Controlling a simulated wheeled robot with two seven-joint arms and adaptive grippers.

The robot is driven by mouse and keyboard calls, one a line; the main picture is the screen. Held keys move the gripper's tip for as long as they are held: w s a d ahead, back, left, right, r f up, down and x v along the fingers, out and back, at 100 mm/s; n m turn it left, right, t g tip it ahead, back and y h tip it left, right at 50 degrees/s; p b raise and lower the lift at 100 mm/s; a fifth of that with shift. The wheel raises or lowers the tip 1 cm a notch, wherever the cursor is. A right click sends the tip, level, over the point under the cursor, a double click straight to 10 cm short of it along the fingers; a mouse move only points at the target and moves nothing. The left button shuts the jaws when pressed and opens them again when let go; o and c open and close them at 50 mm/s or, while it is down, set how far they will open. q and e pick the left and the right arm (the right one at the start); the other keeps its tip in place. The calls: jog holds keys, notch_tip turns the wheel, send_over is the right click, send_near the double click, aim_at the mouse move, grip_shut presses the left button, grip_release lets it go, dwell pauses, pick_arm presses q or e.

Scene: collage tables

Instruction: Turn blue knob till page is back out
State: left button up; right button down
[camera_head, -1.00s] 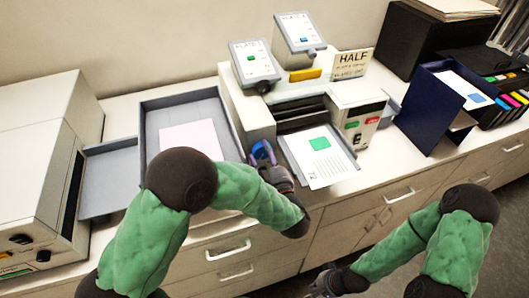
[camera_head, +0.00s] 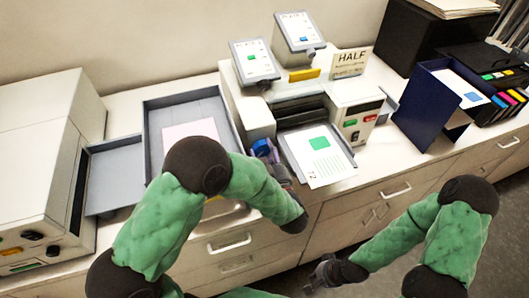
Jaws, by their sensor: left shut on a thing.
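The blue knob (camera_head: 262,148) is on the front left of the white machine (camera_head: 253,117) in the middle of the counter. My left gripper (camera_head: 267,156) is at the knob and closed on it; the fingers are partly hidden by my own arm. The page (camera_head: 318,160), white with a green square and green lines, lies on the grey tray sticking out of the machine's front, right of the knob. My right gripper (camera_head: 318,277) hangs low in front of the drawers, away from the machine; its fingers are too small and dark to read.
A grey tray (camera_head: 150,120) with a pink sheet (camera_head: 188,132) lies left of the machine. Two grey tilted panels (camera_head: 255,62) and a HALF sign (camera_head: 349,63) stand on top. A navy holder (camera_head: 432,105) and a beige machine (camera_head: 40,160) flank it.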

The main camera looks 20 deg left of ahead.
pick_arm(q)
jog(key=shift+w+r, duration=0.1)
jog(key=shift+r, duration=0.2)
jog(key=o, duration=1.2)
jog(key=shift+c, duration=0.2)
jog(key=shift+f, duration=0.1)
jog(key=shift+f, duration=0.1)
jog(key=shift+s+d, duration=0.15)
jog(key=shift+s, duration=0.1)
jog(key=v, duration=1.1)
jog(key=shift+s, duration=0.15)
jog(key=shift+d, duration=0.15)
